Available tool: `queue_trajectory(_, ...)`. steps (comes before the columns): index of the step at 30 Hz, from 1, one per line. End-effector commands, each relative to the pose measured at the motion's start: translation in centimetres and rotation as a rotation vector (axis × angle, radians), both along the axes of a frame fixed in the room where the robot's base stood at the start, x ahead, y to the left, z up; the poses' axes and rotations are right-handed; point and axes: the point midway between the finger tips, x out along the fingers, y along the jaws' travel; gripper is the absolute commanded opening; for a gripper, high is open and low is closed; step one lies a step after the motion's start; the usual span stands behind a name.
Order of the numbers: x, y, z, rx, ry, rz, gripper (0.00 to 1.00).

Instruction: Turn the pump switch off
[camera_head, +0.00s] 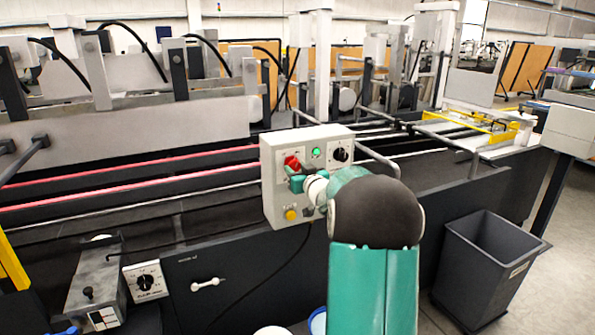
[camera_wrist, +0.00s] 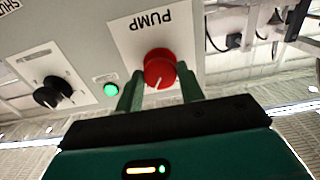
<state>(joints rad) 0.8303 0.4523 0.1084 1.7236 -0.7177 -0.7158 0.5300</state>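The pump switch is a red rotary knob (camera_wrist: 159,68) on a white plate labelled PUMP (camera_wrist: 150,25), which appears upside down in the wrist view. A pale line on the knob's face points down and slightly left there. In the head view the red knob (camera_head: 291,162) is at the upper left of the grey control box (camera_head: 270,180). My gripper (camera_wrist: 160,72) has its two green fingers apart, one on each side of the knob, with narrow gaps visible, so it looks open. In the head view my gripper (camera_head: 297,184) is at the knob, partly hidden by my wrist.
A lit green lamp (camera_head: 316,152) and a black knob (camera_head: 340,154) sit right of the red knob. A yellow button (camera_head: 291,214) is lower on the box. A grey bin (camera_head: 485,265) stands on the floor at right. Machine rails (camera_head: 130,185) run behind the box.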

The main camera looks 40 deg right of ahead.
Motion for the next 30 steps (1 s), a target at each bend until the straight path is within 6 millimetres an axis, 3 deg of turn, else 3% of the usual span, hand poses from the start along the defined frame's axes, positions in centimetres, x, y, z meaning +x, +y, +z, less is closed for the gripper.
queue_trajectory(14, 0.0, 0.04, 0.0, -0.064, 0.019, 0.001, 0.15)
queue_trajectory(30, 0.01, 0.03, 0.0, -0.479, 0.141, 0.002, 0.15)
